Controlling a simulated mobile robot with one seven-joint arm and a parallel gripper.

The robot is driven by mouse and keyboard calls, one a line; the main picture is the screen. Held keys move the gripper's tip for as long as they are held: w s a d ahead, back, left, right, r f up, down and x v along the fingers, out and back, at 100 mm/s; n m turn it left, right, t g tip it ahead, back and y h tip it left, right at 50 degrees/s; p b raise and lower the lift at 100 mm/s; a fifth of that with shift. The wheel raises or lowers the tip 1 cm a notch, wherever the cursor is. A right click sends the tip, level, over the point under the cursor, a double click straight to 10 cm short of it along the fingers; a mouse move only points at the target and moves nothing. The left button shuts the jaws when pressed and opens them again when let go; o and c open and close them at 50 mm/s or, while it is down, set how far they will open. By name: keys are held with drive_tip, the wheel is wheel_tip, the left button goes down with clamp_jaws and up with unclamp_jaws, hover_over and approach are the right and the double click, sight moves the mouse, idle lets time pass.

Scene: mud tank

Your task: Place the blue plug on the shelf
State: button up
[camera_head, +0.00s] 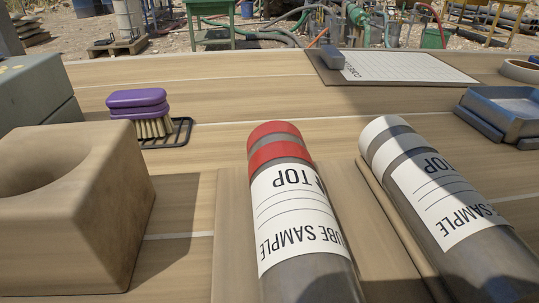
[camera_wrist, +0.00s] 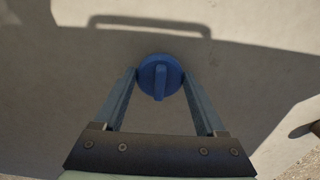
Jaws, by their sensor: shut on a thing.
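The blue plug (camera_wrist: 160,78) is a round blue piece with a raised bar across its face. It shows in the wrist view between the tips of my gripper (camera_wrist: 160,88), whose two grey fingers are shut on it. Below the plug is a plain beige surface, partly in shadow; I cannot tell how far beneath it lies. The head view shows neither my gripper nor the plug. I cannot identify the shelf for certain in either view.
The head view shows a wooden bench top (camera_head: 205,75) with two labelled sample tubes (camera_head: 300,215) (camera_head: 435,190), a purple brush (camera_head: 138,102), a beige block with a round hollow (camera_head: 100,200), a clipboard (camera_head: 410,66) and a blue-grey tray (camera_head: 505,108). The bench's middle back is clear.

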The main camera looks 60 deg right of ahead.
drive_tip(key=o, duration=1.3)
wheel_tip(320, 180, up, 8)
drive_tip(key=p, duration=0.5)
drive_tip(key=shift+f, duration=0.15)
